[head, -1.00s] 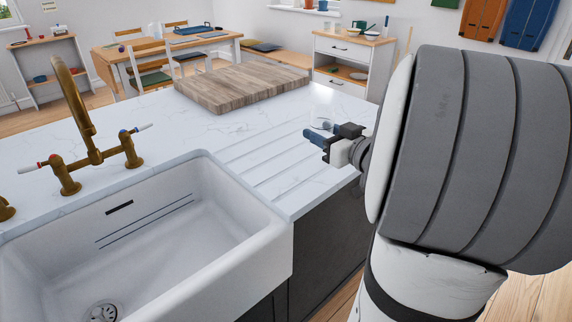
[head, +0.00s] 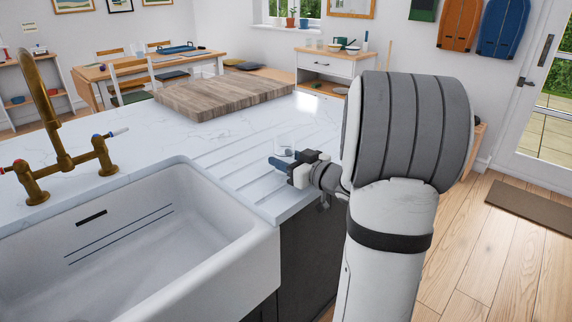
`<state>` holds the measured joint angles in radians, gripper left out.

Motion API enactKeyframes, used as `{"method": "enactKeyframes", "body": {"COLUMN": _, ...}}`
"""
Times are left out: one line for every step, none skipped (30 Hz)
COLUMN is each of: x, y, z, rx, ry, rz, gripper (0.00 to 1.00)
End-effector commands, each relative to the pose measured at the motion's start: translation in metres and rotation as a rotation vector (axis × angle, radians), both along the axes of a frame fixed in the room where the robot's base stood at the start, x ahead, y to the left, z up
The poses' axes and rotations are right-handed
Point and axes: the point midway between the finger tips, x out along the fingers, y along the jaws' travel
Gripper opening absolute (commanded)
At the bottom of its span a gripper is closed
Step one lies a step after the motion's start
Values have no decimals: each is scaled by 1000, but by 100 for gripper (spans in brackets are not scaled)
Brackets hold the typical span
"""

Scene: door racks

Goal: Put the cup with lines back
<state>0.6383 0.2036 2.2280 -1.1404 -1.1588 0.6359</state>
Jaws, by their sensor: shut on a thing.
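My gripper (head: 284,159) is low over the grooved draining area of the white worktop, right of the sink. It is shut on a small pale, see-through thing (head: 286,147), which looks like a cup. It is too small here to make out any lines on it. My gripper's dark parts and blue fingertip cover some of it. I cannot tell whether it touches the worktop.
The white sink (head: 150,245) and brass tap (head: 50,130) are at left. A wooden board (head: 225,92) lies behind on the worktop (head: 190,125). A white cabinet (head: 325,68) with small vessels stands at the back. Floor is open at right.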

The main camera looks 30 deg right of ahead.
Motion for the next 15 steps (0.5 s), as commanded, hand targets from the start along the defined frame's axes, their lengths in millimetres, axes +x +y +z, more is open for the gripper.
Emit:
{"method": "enactKeyframes", "body": {"x": 0, "y": 0, "z": -7, "rx": 1, "ry": 0, "rz": 0, "gripper": 15}}
{"method": "enactKeyframes", "body": {"x": 0, "y": 0, "z": -7, "rx": 0, "ry": -1, "rz": 0, "gripper": 15}}
{"method": "enactKeyframes", "body": {"x": 0, "y": 0, "z": -7, "rx": -1, "ry": -1, "rz": -1, "gripper": 15}}
{"method": "enactKeyframes", "body": {"x": 0, "y": 0, "z": -6, "rx": -2, "ry": -2, "rz": -1, "gripper": 15}}
{"method": "enactKeyframes", "body": {"x": 0, "y": 0, "z": -6, "rx": -2, "ry": -2, "rz": -1, "gripper": 15}}
{"method": "enactKeyframes", "body": {"x": 0, "y": 0, "z": -6, "rx": -2, "ry": -2, "rz": -1, "gripper": 15}}
{"method": "enactKeyframes", "body": {"x": 0, "y": 0, "z": -6, "rx": -2, "ry": -2, "rz": -1, "gripper": 15}}
{"method": "enactKeyframes", "body": {"x": 0, "y": 0, "z": -6, "rx": -2, "ry": -2, "rz": -1, "gripper": 15}}
{"method": "enactKeyframes", "body": {"x": 0, "y": 0, "z": -7, "rx": -2, "ry": -2, "rz": -1, "gripper": 15}}
{"method": "enactKeyframes", "body": {"x": 0, "y": 0, "z": -8, "rx": -1, "ry": -1, "rz": -1, "gripper": 15}}
{"method": "enactKeyframes", "body": {"x": 0, "y": 0, "z": -9, "rx": -1, "ry": -1, "rz": -1, "gripper": 15}}
{"method": "enactKeyframes", "body": {"x": 0, "y": 0, "z": -11, "rx": -1, "ry": -1, "rz": -1, "gripper": 15}}
{"method": "enactKeyframes", "body": {"x": 0, "y": 0, "z": -10, "rx": -1, "ry": -1, "rz": -1, "gripper": 46}}
{"method": "enactKeyframes", "body": {"x": 0, "y": 0, "z": -9, "rx": -1, "ry": -1, "rz": -1, "gripper": 49}}
{"method": "enactKeyframes", "body": {"x": 0, "y": 0, "z": -9, "rx": -1, "ry": -1, "rz": -1, "gripper": 52}}
